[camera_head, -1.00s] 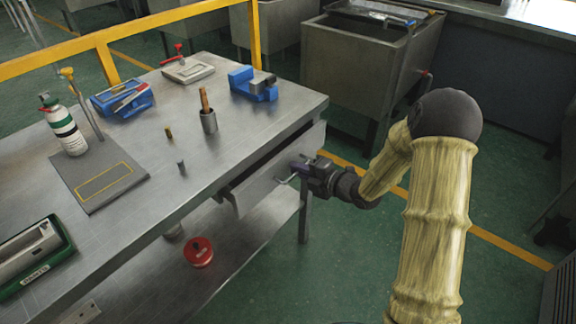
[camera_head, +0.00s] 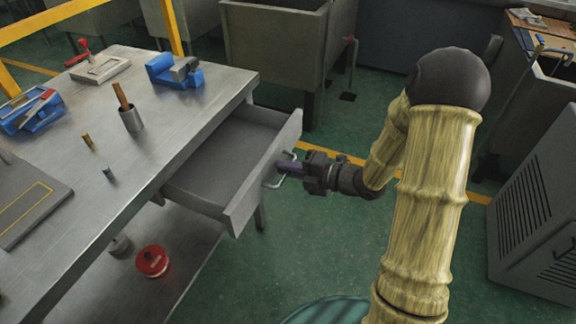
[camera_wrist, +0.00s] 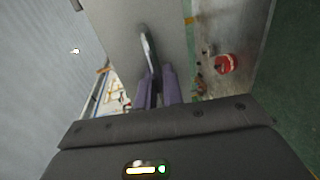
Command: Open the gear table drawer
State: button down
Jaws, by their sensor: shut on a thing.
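The gear table (camera_head: 140,190) is a grey metal bench at the left of the head view. Its drawer (camera_head: 262,165) stands well out from under the tabletop, and the inside (camera_head: 222,155) looks empty. My gripper (camera_head: 282,167) is at the drawer's front and shut on the metal bar handle (camera_head: 278,182). In the wrist view the two purple fingers (camera_wrist: 154,88) close around the handle (camera_wrist: 149,48). The drawer front (camera_wrist: 110,25) fills the area beyond the fingers.
On the tabletop are a blue vise (camera_head: 175,72), a cup with a wooden handle (camera_head: 131,118) and a blue tray (camera_head: 32,112). A red round can (camera_head: 152,261) sits on the lower shelf. A grey slatted cabinet (camera_head: 535,215) stands at the right. Green floor is clear between.

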jog(key=shift+f, duration=0.1)
jog(key=c, duration=1.6)
grip_release()
jog(key=shift+c, duration=0.2)
jog(key=p+v, duration=0.2)
jog(key=v, duration=1.5)
jog(key=shift+d, duration=0.2)
